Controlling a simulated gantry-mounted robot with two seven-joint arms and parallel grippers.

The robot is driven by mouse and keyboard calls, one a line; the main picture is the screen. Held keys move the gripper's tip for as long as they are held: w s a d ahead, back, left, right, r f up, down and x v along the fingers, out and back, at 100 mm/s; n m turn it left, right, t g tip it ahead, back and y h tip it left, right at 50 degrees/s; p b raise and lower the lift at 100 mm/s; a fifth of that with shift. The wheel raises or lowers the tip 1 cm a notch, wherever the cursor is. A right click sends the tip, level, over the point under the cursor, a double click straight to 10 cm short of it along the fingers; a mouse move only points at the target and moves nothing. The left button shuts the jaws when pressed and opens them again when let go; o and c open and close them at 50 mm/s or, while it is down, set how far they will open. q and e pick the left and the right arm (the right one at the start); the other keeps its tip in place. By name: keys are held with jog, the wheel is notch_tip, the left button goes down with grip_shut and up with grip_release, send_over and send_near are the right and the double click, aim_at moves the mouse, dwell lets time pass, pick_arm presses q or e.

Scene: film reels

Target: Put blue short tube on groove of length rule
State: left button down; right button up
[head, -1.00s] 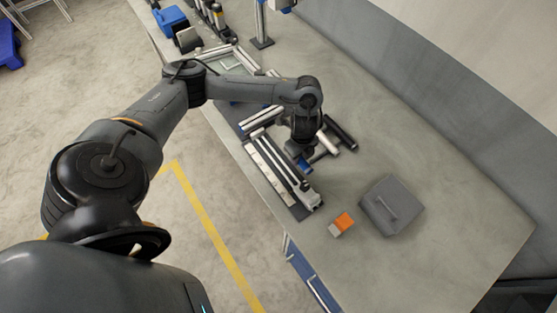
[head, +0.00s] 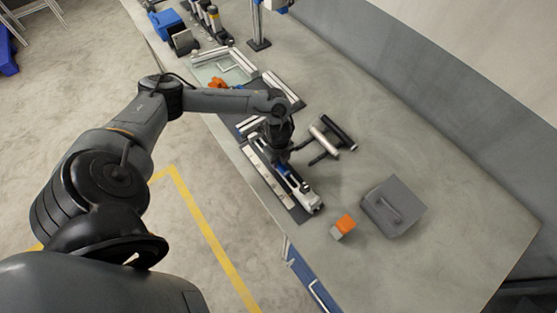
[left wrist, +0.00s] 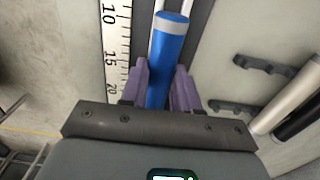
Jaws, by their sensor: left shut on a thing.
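The blue short tube (left wrist: 166,60) is held between the purple fingers of my left gripper (left wrist: 160,88). It lies lengthwise over the metal groove (left wrist: 157,12) of the length rule, nearly parallel to the numbered scale (left wrist: 116,42). In the head view a bit of the blue tube (head: 284,170) shows below my left gripper (head: 279,153), over the length rule (head: 262,172). Whether the tube touches the groove or hangs just above it I cannot tell. My right gripper is not in view.
A silver tube (head: 324,138) and a black tube (head: 339,131) lie on a dark rack right of the rule. A grey box with a handle (head: 394,206) and an orange-and-grey block (head: 343,226) stand nearer the front. The table at right is clear.

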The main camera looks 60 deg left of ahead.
pick_arm(q)
jog(key=shift+f, duration=0.1)
jog(key=shift+f, duration=0.15)
jog(key=c, duration=0.8)
grip_release()
notch_tip(320, 180, up, 13)
jog(key=p, duration=0.3)
jog(key=shift+f, duration=0.2)
